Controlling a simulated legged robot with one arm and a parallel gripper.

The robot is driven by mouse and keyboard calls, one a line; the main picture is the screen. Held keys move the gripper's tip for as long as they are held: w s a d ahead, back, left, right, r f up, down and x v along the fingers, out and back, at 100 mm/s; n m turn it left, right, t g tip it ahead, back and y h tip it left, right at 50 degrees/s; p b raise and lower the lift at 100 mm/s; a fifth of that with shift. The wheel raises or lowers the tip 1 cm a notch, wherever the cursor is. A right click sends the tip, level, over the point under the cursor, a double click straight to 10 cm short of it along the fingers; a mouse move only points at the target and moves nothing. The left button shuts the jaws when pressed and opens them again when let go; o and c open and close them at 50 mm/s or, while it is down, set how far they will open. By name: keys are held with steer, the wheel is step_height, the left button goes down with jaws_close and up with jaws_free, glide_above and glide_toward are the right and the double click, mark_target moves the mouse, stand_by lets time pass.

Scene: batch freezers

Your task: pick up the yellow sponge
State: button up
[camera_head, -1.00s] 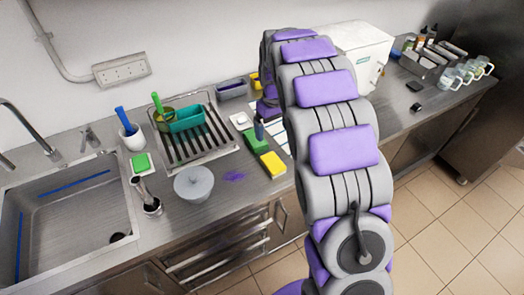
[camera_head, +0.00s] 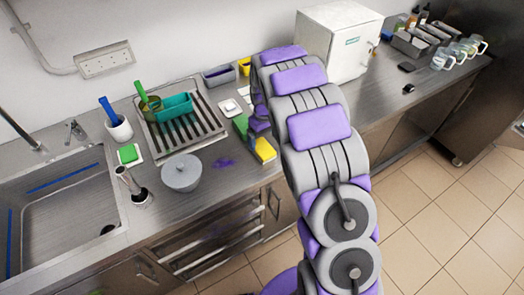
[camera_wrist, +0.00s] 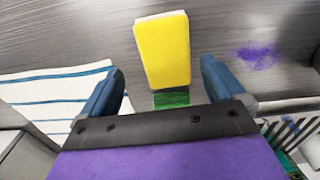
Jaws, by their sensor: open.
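The yellow sponge (camera_wrist: 163,50) lies on the steel counter. In the wrist view it stands upright in the picture, just beyond and between the two blue fingers of my gripper (camera_wrist: 162,85). The fingers are spread wide, with nothing between them but a green piece (camera_wrist: 172,98) showing beneath the sponge's near end. In the head view the yellow sponge (camera_head: 265,149) shows at the counter's front part, partly hidden by my arm. My gripper is mostly hidden behind my arm there.
A striped cloth (camera_wrist: 55,92) lies left of the fingers in the wrist view. A purple stain (camera_head: 223,163), a lidded grey bowl (camera_head: 181,172), a drying rack (camera_head: 178,130) and a sink (camera_head: 65,200) are to the left. A white machine (camera_head: 338,42) stands behind my arm.

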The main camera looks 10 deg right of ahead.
mark_target(263, 147)
steer(key=f, duration=0.1)
steer(key=f+b, duration=0.1)
steer(key=f, duration=0.2)
steer(key=shift+s+a+f, duration=0.15)
steer(key=shift+a+f, duration=0.15)
steer(key=shift+a, duration=0.55)
steer(key=shift+d, duration=0.9)
steer(key=c, duration=0.6)
steer(key=shift+a, duration=0.25)
steer(key=c, duration=0.3)
steer(key=shift+a, duration=0.55)
steer(key=shift+c, duration=0.6)
steer(key=shift+d+r, duration=0.45)
step_height(263, 147, up, 3)
steer(key=shift+d+f+p, duration=0.1)
steer(key=shift+p, duration=0.45)
steer(key=s+d+p, duration=0.1)
steer(key=s+d, duration=0.1)
steer(key=s, duration=0.5)
steer(key=s+d+r+p, duration=0.1)
steer(key=s, duration=0.7)
steer(key=shift+s+d+r, duration=0.15)
steer(key=shift+s+d, duration=0.05)
steer(key=shift+d, duration=0.2)
